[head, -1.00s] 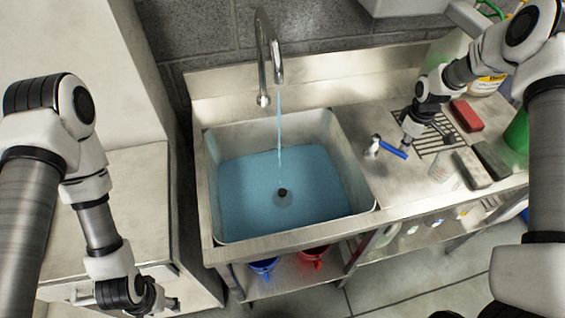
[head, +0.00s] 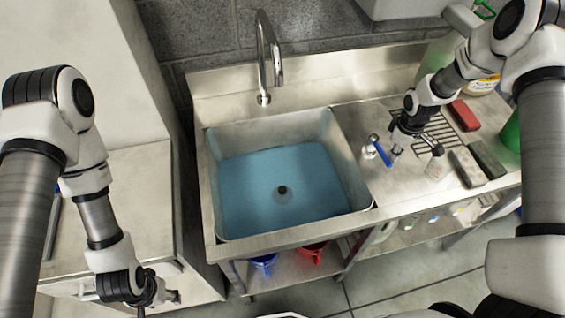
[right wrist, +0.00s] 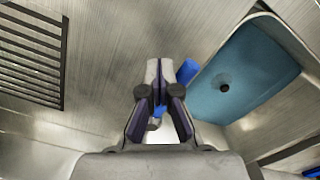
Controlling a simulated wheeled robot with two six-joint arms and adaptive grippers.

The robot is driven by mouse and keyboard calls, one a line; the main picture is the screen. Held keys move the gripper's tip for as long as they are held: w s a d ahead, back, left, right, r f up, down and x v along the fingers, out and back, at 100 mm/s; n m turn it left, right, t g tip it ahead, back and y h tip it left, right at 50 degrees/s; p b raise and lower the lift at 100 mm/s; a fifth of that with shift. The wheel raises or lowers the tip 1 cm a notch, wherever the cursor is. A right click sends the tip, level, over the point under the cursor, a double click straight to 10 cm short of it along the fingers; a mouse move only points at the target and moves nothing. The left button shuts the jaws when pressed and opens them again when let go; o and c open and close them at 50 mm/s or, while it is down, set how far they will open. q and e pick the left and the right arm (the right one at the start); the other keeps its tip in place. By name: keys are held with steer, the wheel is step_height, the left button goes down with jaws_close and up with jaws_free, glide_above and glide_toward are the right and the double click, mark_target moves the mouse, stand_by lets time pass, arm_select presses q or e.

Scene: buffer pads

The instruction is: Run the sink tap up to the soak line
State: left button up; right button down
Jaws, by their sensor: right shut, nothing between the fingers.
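The steel sink basin (head: 350,172) holds blue-tinted water (head: 250,190) with a dark round drain fitting (head: 283,191) showing in it. The curved tap spout (head: 264,50) has no stream falling from it. I cannot make out a soak line. The blue tap lever (head: 381,151) stands on a white base (head: 368,152) right of the basin. My right gripper (head: 394,157) is shut and empty, close beside the lever's right side. In the right wrist view the shut fingers (right wrist: 158,78) are beside the blue lever (right wrist: 187,71); touching is unclear. My left gripper (head: 170,298) hangs at lower left, jaws unclear.
Blue (head: 264,262) and red (head: 313,250) containers are below. A cabinet (head: 135,190) stands left.

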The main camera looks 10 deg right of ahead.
steer(key=shift+a, duration=0.1)
step_height(320, 180, up, 7)
steer(key=p, duration=0.5)
steer(key=shift+p, duration=0.3)
stand_by(0.4)
